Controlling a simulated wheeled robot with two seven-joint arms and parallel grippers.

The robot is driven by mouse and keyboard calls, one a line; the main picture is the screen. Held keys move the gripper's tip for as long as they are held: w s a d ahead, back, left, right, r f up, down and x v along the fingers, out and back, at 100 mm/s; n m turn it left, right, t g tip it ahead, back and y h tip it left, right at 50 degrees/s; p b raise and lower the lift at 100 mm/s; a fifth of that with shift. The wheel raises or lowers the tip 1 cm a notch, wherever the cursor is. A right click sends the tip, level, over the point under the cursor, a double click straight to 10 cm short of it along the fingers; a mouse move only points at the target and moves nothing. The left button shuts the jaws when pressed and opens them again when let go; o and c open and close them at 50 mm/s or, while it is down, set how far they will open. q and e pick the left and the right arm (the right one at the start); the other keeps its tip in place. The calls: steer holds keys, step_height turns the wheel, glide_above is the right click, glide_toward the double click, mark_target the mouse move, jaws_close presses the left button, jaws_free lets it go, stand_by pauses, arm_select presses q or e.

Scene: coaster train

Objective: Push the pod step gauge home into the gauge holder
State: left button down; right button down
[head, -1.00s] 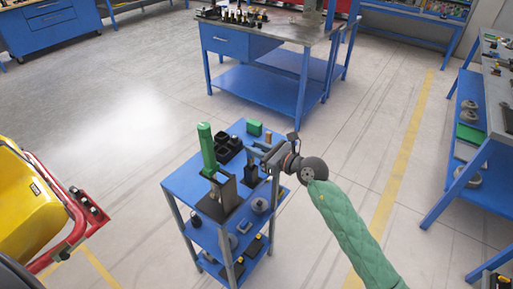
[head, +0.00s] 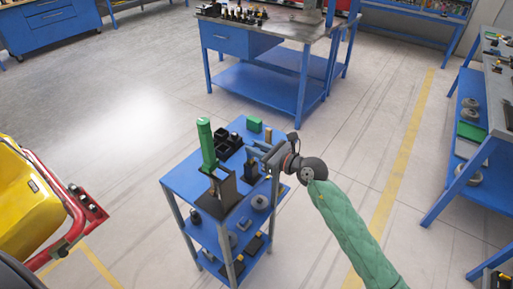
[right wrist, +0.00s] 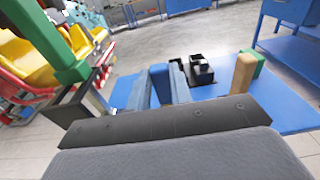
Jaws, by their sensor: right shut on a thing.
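My right gripper (head: 257,151) is over the right side of the small blue cart's top. It is shut on a small blue piece (right wrist: 160,82), which sits between its fingers in the right wrist view; I take this as the pod step gauge. My left gripper is not in view.
A tall green post (head: 206,143) with a black bracket (head: 221,192) stands left of the gripper. A black tray (head: 229,142), a green block (head: 254,124) and a tan peg (right wrist: 243,74) are at the back of the cart top (head: 182,180).

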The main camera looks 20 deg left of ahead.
steer(key=shift+f+b, duration=0.35)
steer(key=shift+f, duration=0.2)
steer(key=shift+c, duration=1.9)
jaws_free()
steer(key=v, duration=0.7)
